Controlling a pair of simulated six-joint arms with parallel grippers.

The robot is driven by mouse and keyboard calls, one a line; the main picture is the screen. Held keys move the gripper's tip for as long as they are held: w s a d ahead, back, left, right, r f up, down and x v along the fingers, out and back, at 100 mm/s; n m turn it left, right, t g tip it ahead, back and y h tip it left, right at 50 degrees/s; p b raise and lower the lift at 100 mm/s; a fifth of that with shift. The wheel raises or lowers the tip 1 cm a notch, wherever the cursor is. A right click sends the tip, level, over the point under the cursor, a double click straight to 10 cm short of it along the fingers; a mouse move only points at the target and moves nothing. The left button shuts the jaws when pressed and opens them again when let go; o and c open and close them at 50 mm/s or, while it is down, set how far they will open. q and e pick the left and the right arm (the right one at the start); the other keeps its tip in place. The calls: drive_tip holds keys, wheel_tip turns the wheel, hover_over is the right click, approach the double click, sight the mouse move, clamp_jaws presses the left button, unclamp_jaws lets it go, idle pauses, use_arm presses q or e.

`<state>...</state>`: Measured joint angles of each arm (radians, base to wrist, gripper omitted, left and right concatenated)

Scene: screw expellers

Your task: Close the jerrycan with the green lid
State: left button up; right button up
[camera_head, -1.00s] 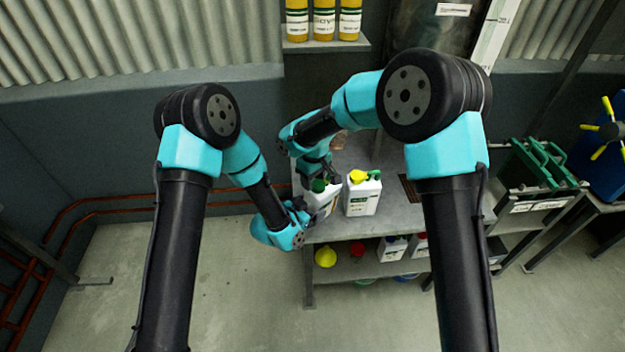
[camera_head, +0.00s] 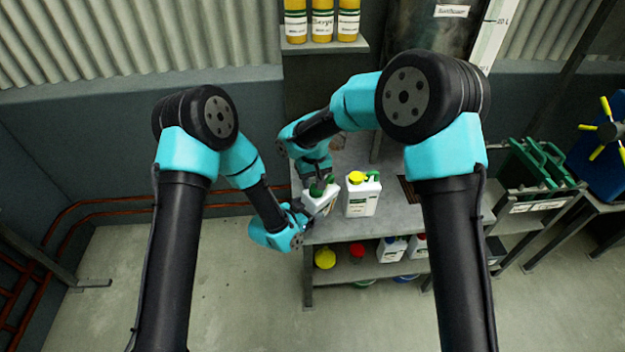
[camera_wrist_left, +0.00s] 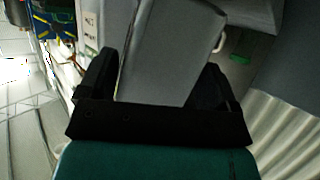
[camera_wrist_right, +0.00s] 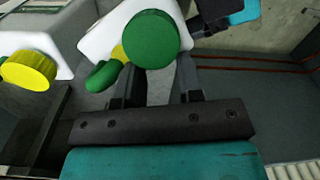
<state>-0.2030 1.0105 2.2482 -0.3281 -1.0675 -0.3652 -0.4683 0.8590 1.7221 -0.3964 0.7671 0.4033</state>
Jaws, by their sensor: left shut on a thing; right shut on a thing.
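A white jerrycan (camera_head: 318,202) with a green handle is tilted at the left end of the bench. My left gripper (camera_head: 302,212) is shut on its body; the left wrist view shows the jerrycan's grey-looking side (camera_wrist_left: 168,50) between the fingers. The green lid (camera_wrist_right: 151,39) sits over the top of this jerrycan, with a bit of yellow beside it. My right gripper (camera_wrist_right: 160,68) is shut on the green lid, its fingers on either side. In the head view the right gripper (camera_head: 320,182) is above the jerrycan. How far the lid is seated cannot be told.
A second white jerrycan (camera_head: 361,200) with a yellow lid (camera_head: 357,178) stands close to the right. A lower shelf holds a yellow item (camera_head: 325,258), a red item (camera_head: 357,251) and more containers.

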use_arm(q)
drive_tip(key=shift+w+r, duration=0.4)
drive_tip(key=shift+w, duration=0.1)
use_arm(e)
drive_tip(key=shift+s+f, duration=0.4)
drive_tip(key=shift+s, duration=0.1)
drive_tip(key=o, duration=0.7)
drive_tip(key=shift+c, duration=0.2)
use_arm(q)
drive_tip(key=shift+a, duration=0.1)
use_arm(e)
drive_tip(key=o, duration=0.3)
drive_tip(key=shift+d, duration=0.15)
drive_tip(key=shift+o, duration=0.2)
use_arm(q)
drive_tip(key=shift+o, duration=0.2)
drive_tip(key=shift+s+f, duration=0.2)
drive_tip(key=shift+f, duration=0.15)
use_arm(e)
drive_tip(key=shift+w+r, duration=0.15)
drive_tip(key=shift+r, duration=1.2)
drive_tip(key=shift+w+r, duration=0.15)
drive_tip(key=shift+r, duration=1.15)
use_arm(q)
drive_tip(key=shift+r, duration=0.1)
drive_tip(key=shift+c, duration=0.4)
drive_tip(key=shift+c, duration=0.2)
use_arm(e)
drive_tip(key=shift+o, duration=0.2)
drive_tip(key=shift+f, duration=0.1)
